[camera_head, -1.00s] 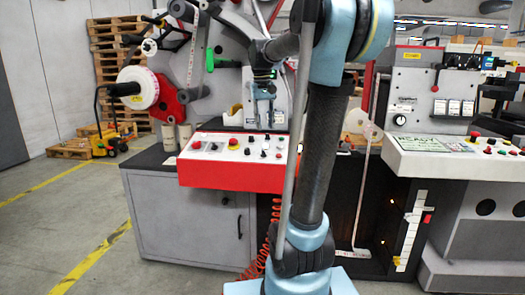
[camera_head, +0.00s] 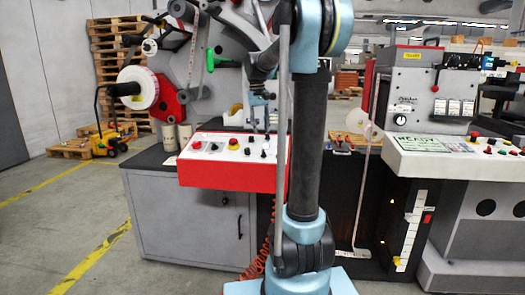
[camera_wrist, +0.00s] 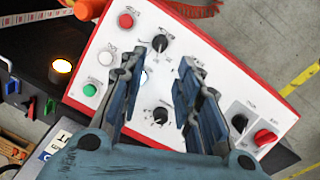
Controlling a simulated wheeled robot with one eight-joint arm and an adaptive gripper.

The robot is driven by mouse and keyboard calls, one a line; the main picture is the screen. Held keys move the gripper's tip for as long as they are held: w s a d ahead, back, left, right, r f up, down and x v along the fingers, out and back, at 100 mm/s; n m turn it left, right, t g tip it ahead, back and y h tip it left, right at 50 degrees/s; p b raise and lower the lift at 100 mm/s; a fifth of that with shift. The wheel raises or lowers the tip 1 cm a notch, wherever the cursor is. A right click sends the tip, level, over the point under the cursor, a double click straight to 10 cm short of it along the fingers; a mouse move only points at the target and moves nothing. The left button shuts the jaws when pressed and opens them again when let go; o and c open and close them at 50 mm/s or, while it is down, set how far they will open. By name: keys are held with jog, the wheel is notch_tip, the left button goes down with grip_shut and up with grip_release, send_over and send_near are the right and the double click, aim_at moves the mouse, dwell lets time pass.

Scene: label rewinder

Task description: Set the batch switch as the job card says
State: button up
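The red-edged white control panel (camera_head: 190,152) is in front of the rewinder. In the wrist view the panel (camera_wrist: 205,60) carries two black rotary knobs on its middle, an upper one (camera_wrist: 160,43) and a lower one (camera_wrist: 160,115). A third black knob (camera_wrist: 240,122) sits at the right beside a red knob (camera_wrist: 265,137). The labels are too blurred to tell which is the batch switch. My gripper (camera_wrist: 160,75) is open and empty over the panel, with the lower knob showing between its fingers. In the head view my arm partly hides the gripper. I cannot identify the job card for certain.
The panel also has a red button (camera_wrist: 126,20), a green button (camera_wrist: 90,90) and a lit lamp (camera_wrist: 62,67) beside it.

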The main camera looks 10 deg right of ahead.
aim_at(263, 148)
jog(key=f, duration=0.6)
jog(key=d+f, duration=0.1)
jog(key=f, duration=0.3)
jog(key=shift+c, duration=0.6)
grip_shut()
